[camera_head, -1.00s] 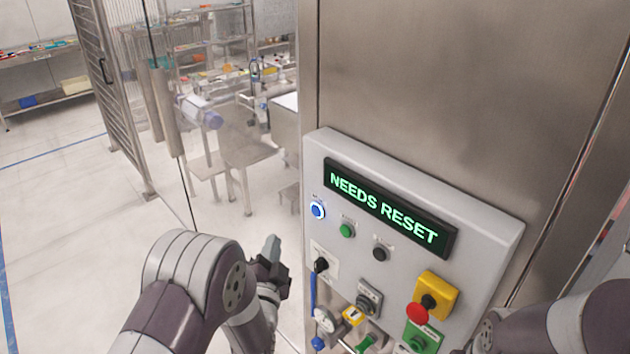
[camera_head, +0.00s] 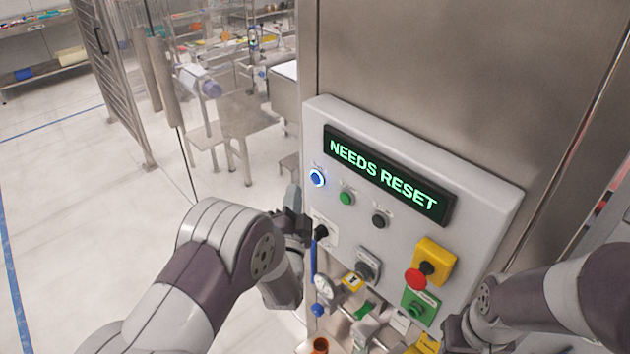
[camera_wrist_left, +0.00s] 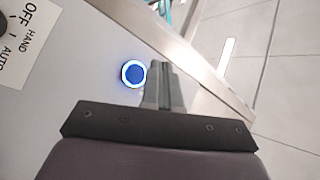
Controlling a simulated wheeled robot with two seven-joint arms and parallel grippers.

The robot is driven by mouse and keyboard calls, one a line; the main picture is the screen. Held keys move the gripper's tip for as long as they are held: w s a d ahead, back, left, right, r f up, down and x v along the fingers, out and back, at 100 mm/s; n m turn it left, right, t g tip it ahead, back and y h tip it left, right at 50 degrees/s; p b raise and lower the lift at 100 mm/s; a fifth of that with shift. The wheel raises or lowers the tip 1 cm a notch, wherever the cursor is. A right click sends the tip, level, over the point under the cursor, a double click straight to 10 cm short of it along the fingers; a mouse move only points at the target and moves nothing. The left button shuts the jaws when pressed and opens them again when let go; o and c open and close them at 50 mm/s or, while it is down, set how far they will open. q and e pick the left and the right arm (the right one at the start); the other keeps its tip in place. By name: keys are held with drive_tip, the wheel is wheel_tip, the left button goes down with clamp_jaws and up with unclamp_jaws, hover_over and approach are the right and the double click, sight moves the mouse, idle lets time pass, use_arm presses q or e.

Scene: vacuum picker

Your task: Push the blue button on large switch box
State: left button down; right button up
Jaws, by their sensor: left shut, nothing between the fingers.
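The large switch box (camera_head: 440,180) is a light grey panel on a steel cabinet, with a green "NEEDS RESET" display (camera_head: 385,178). The blue button (camera_head: 317,178), with a lit ring, is at its upper left. My left gripper (camera_head: 293,195) is shut and empty, just left of and slightly below the button in the head view. In the left wrist view the blue button (camera_wrist_left: 133,74) is just left of the shut fingertips (camera_wrist_left: 163,72); contact cannot be made out. My right arm shows at the lower right; its gripper (camera_head: 460,335) is partly hidden, and its jaws cannot be made out.
A green button (camera_head: 347,198) and a black button (camera_head: 380,220) sit right of the blue one. Lower are a rotary switch (camera_head: 367,264), a red emergency knob (camera_head: 415,279) and a gauge (camera_head: 325,287). Left of the box is a clear panel and open floor (camera_head: 80,200).

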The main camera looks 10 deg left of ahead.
sight(316, 179)
use_arm(q)
drive_tip(key=shift+w+d+b, duration=0.4)
drive_tip(key=shift+w+d, duration=0.35)
drive_tip(key=shift+w, duration=0.25)
drive_tip(key=shift+w+d, duration=0.1)
idle(1.3)
drive_tip(key=shift+w+d+b, duration=0.2)
drive_tip(key=shift+b, duration=0.1)
drive_tip(key=shift+w+d, duration=0.2)
drive_tip(key=shift+w, duration=0.05)
idle(0.8)
drive_tip(key=shift+s+a, duration=0.5)
drive_tip(key=shift+s, duration=0.1)
